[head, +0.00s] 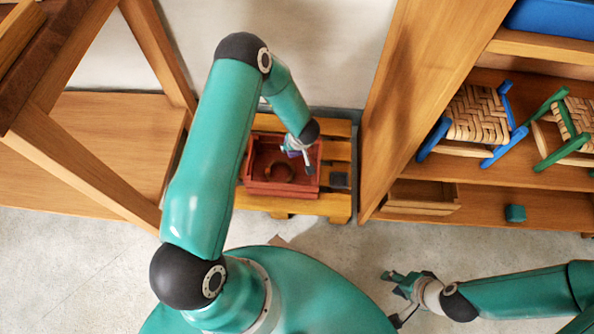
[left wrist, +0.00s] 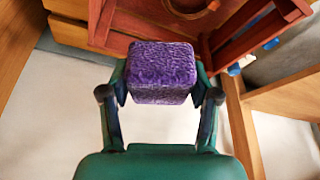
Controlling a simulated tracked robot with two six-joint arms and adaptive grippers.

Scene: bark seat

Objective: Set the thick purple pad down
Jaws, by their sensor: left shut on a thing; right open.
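The thick purple pad (left wrist: 162,72) is a textured block between the fingers of my left gripper (left wrist: 160,92) in the left wrist view. In the head view my left gripper (head: 300,151) hangs over the red crate (head: 281,190), with only a little purple showing at its fingers. The crate's red wall also shows beyond the pad in the left wrist view (left wrist: 247,39). Whether the pad touches the crate cannot be told. My right gripper (head: 392,281) is open and empty over the floor at lower right.
The crate stands on a yellow wooden pallet (head: 338,151); a brown ring (head: 278,172) lies inside it. A wooden shelf at right holds woven stools (head: 477,117), an open drawer (head: 420,197) and a teal cube (head: 515,213). A wooden frame stands at left. Some floor is clear.

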